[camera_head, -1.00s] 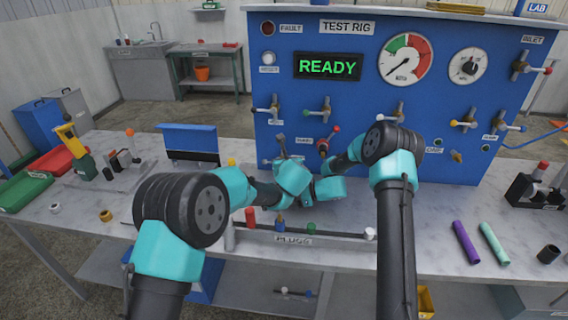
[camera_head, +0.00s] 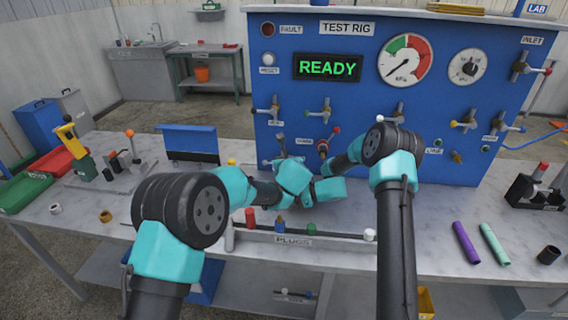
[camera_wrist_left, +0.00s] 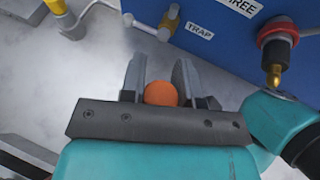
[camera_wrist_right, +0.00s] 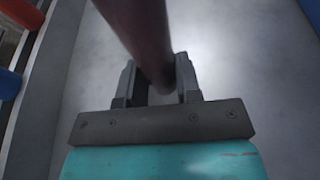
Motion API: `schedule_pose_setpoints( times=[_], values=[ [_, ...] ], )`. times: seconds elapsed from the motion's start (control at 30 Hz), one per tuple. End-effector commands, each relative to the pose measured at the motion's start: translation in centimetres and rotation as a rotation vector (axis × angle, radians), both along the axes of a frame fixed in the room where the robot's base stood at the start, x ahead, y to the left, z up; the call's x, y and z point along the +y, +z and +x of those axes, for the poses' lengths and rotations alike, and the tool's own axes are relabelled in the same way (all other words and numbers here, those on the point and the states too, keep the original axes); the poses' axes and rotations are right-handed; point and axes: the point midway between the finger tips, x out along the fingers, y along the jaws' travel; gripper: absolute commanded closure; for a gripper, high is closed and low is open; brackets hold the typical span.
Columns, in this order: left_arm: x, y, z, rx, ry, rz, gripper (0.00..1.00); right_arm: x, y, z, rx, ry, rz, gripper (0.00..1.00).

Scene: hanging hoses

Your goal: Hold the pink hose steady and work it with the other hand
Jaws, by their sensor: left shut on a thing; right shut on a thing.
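In the right wrist view my right gripper (camera_wrist_right: 158,82) is shut on a dark reddish hose (camera_wrist_right: 140,35), which runs up from between the fingers to the top edge. It is in shade, so I cannot tell for certain that it is the pink hose. In the left wrist view my left gripper (camera_wrist_left: 160,75) is shut on a round orange thing (camera_wrist_left: 161,94), seen end-on; I cannot tell what it belongs to. No clearly pink hose shows in the head view. Both fingertip pairs are hidden there behind my own arm links, in front of the test rig.
The blue test rig panel (camera_head: 350,95) with valves and gauges stands behind my grippers. The plugs rack (camera_head: 330,240) lies at the bench front. A purple hose (camera_head: 466,243) and a mint hose (camera_head: 494,244) lie on the right. A black clamp stand (camera_head: 535,188) is farther right.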

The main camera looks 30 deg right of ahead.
Motion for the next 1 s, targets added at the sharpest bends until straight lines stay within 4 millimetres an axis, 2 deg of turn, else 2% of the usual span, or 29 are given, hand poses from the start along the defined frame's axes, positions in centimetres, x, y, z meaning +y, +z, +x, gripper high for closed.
schedule_pose_setpoints(
  times=[1.0],
  values=[
    [-0.01, 0.64, 0.0, 0.0, 0.0, 0.0, 0.93, 0.01, 0.0, -0.01, 0.0, 0.0, 0.0, 0.82]
  ],
)
